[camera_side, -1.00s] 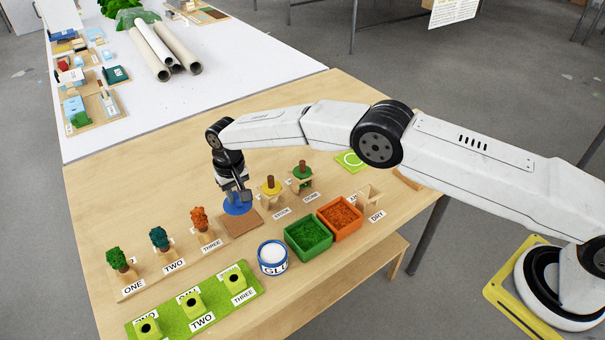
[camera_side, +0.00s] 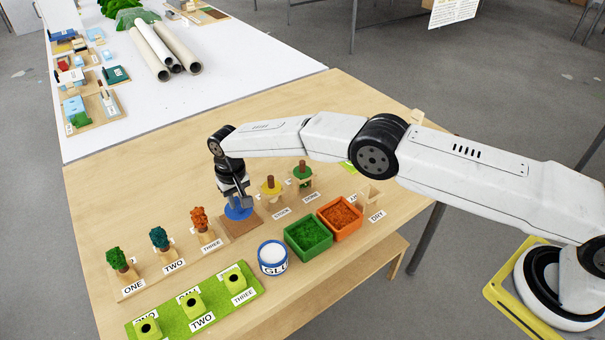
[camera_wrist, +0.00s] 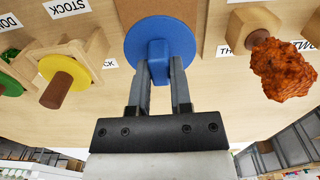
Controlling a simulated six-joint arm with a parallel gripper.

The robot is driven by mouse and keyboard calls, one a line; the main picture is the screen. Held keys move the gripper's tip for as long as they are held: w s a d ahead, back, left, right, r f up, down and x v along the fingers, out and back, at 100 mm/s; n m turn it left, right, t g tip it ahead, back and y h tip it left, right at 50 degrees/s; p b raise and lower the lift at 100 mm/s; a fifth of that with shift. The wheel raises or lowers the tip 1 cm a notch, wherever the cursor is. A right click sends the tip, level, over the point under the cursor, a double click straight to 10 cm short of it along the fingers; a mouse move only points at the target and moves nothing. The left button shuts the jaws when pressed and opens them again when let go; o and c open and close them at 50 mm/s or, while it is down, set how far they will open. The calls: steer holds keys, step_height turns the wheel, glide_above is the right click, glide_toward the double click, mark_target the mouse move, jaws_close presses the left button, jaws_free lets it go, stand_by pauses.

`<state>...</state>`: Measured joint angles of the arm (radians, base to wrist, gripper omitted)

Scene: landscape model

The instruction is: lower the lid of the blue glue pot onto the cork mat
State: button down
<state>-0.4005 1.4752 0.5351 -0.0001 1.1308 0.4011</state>
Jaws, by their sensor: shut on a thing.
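The blue lid (camera_side: 238,212) is a flat round disc with a block-shaped handle in the middle. My gripper (camera_side: 242,200) is shut on that handle; in the wrist view the two fingers (camera_wrist: 160,85) sit on either side of it. The cork mat (camera_side: 240,226) is a brown square on the table, and the lid is over its far part. I cannot tell whether the lid touches the mat. In the wrist view the mat (camera_wrist: 158,9) shows behind the lid (camera_wrist: 185,40). The blue glue pot (camera_side: 272,258) stands open nearer the front, with white contents.
Right of the mat stand a yellow-topped stand (camera_side: 271,187) and a green-topped one (camera_side: 302,172). An orange tree (camera_side: 200,219) on a holder is close on the left. A green box (camera_side: 308,236) and an orange box (camera_side: 340,217) stand right of the pot.

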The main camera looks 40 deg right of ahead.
mark_target(239, 209)
steer(key=shift+f, duration=1.85)
steer(key=shift+c, duration=2.3)
jaws_free()
steer(key=shift+r, duration=0.15)
steer(key=shift+r, duration=3.35)
